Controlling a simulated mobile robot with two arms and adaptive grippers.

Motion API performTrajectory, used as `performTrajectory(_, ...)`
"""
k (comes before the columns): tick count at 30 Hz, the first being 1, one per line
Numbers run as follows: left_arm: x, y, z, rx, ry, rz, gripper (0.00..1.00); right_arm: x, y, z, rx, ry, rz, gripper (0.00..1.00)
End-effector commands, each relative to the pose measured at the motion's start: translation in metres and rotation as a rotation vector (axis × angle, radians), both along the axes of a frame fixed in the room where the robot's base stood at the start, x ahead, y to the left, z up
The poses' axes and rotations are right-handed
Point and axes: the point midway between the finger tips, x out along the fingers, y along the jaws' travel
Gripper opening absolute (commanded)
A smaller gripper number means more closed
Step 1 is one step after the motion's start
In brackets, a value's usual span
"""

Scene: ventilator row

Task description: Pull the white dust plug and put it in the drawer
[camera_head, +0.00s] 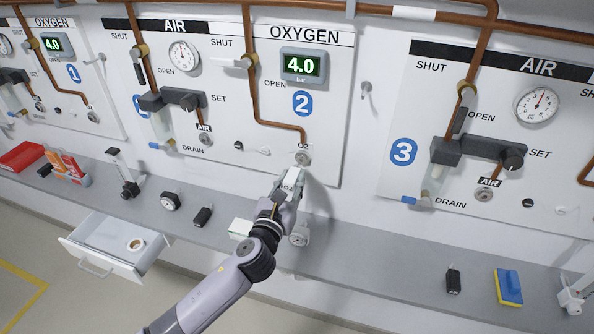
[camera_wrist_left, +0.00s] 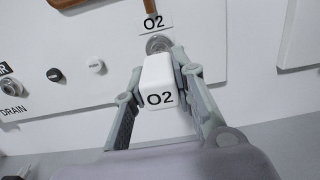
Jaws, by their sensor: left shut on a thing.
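The white dust plug, a white block marked O2 (camera_wrist_left: 158,80), is between the two fingers of my left gripper (camera_wrist_left: 160,95). In the head view my left gripper (camera_head: 287,187) is shut on it, just below and in front of the metal O2 outlet (camera_head: 303,158) of panel 2. The outlet shows behind the plug's top in the left wrist view (camera_wrist_left: 158,43); I cannot tell whether they touch. My right gripper is not in view.
A grey shelf (camera_head: 345,262) runs below the panels. A small white knob (camera_head: 264,151) sits left of the outlet.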

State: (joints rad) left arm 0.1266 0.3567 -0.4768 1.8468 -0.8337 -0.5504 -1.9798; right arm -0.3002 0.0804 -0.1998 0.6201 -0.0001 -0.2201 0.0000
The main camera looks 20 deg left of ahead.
Motion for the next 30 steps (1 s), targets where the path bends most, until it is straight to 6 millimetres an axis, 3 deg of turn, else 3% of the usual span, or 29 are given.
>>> performTrajectory(30, -0.041, 0.002, 0.000, 0.001, 0.000, 0.000, 0.00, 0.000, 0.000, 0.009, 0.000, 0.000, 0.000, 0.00)
